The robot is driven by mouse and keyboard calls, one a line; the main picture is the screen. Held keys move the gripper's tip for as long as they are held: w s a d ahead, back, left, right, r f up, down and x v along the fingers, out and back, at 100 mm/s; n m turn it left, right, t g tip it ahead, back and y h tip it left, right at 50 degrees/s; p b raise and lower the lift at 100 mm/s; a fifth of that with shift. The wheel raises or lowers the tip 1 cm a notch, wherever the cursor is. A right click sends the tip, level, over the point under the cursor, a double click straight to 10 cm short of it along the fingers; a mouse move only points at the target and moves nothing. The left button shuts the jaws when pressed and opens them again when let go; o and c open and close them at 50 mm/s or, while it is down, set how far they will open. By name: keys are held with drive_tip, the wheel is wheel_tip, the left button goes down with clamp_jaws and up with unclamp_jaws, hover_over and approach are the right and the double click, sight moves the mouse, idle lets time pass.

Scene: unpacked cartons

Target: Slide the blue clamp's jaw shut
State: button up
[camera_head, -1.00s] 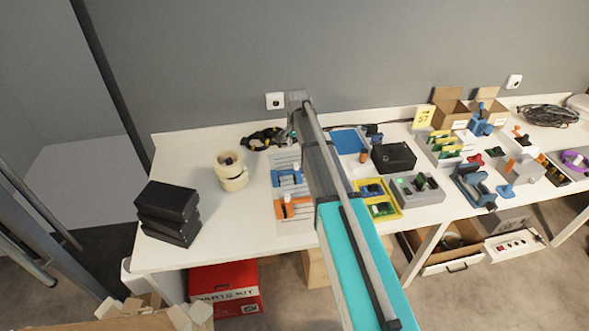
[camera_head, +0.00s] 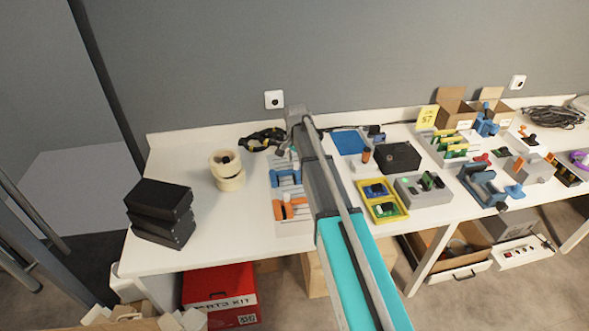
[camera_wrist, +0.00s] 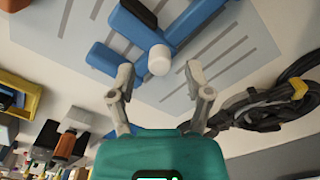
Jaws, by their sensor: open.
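The blue clamp (camera_head: 287,177) lies on a pale grey board with dark lines (camera_head: 277,194), left of my arm in the head view. In the wrist view the clamp (camera_wrist: 190,20) fills the top, with blue bars and a pale round knob (camera_wrist: 160,60). My gripper (camera_wrist: 159,85) is open and empty, its two fingertips spread on either side below the knob. It appears apart from the clamp, though the exact gap is unclear. My arm hides part of the board in the head view.
An orange clamp (camera_head: 290,208) lies on the board's near part. Black cables (camera_wrist: 270,105) lie right of the board in the wrist view. Tape rolls (camera_head: 227,170) and black boxes (camera_head: 160,212) stand left; a yellow tray (camera_head: 402,210) stands right of my arm.

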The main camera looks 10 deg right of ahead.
drive_tip(key=shift+f+b, duration=0.65)
drive_tip(key=shift+f, duration=0.2)
clamp_jaws()
